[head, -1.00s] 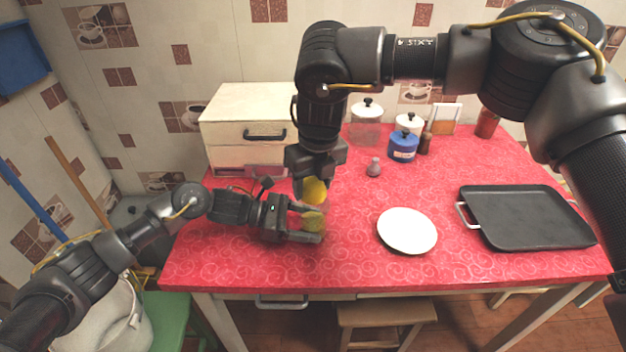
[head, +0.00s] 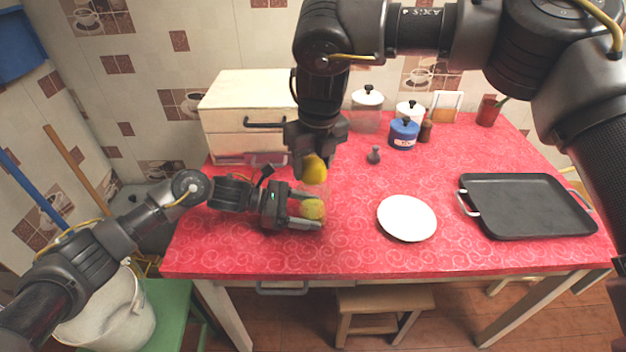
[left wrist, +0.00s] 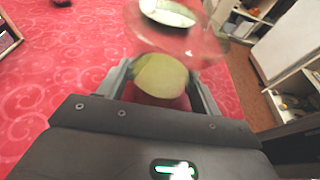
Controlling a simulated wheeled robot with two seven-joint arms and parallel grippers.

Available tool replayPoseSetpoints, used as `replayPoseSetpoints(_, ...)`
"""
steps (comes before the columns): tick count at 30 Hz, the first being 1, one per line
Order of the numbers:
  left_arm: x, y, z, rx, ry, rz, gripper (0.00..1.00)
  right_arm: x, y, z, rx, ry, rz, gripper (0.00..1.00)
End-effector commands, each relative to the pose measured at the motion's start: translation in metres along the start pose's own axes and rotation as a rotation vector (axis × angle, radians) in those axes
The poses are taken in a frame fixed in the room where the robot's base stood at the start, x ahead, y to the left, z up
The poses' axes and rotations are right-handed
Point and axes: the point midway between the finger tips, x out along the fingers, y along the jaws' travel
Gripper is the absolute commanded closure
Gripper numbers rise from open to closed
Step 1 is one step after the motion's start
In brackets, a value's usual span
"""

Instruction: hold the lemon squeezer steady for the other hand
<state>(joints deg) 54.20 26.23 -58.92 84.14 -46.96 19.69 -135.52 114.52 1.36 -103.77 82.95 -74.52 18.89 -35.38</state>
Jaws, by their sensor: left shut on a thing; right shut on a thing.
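My left gripper (head: 308,211) is shut on a rounded yellow-green thing, which I take to be part of the lemon squeezer (head: 312,208). In the left wrist view the yellow-green body (left wrist: 162,76) sits between the two fingers (left wrist: 163,85). A clear, glassy rim (left wrist: 195,48) shows just beyond it; I cannot tell how the two join. Whether lemon and squeezer touch is unclear.
A white plate (head: 407,218) lies right of the grippers, and a black tray (head: 525,205) farther right. The red cloth (head: 350,250) in front is clear.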

Motion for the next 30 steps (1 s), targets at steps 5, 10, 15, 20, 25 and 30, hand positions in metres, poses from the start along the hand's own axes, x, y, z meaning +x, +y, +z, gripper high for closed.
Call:
replayPoseSetpoints(5, 0.000, 0.000, -0.001, -0.001, 0.001, 0.000, 0.48, -0.007, 0.000, 0.002, 0.000, -0.002, -0.001, 0.67)
replayPoseSetpoints(10, 0.000, 0.000, -0.001, -0.001, 0.001, 0.000, 0.48, -0.022, 0.000, 0.004, -0.001, -0.002, 0.000, 0.67)
replayPoseSetpoints(15, 0.000, 0.000, -0.001, -0.001, 0.001, 0.000, 0.48, -0.029, 0.000, 0.005, 0.000, -0.001, 0.000, 0.67)
replayPoseSetpoints(20, 0.000, 0.000, -0.001, -0.001, 0.001, 0.000, 0.48, -0.029, 0.000, 0.004, 0.000, 0.000, 0.000, 0.67)
replayPoseSetpoints(25, 0.000, 0.000, -0.001, -0.001, 0.001, 0.000, 0.48, -0.029, 0.000, 0.004, 0.000, 0.000, 0.000, 0.67)
replayPoseSetpoints(30, 0.000, 0.000, -0.001, -0.001, 0.001, 0.000, 0.18, -0.029, 0.000, 0.004, 0.000, 0.000, 0.000, 0.67)
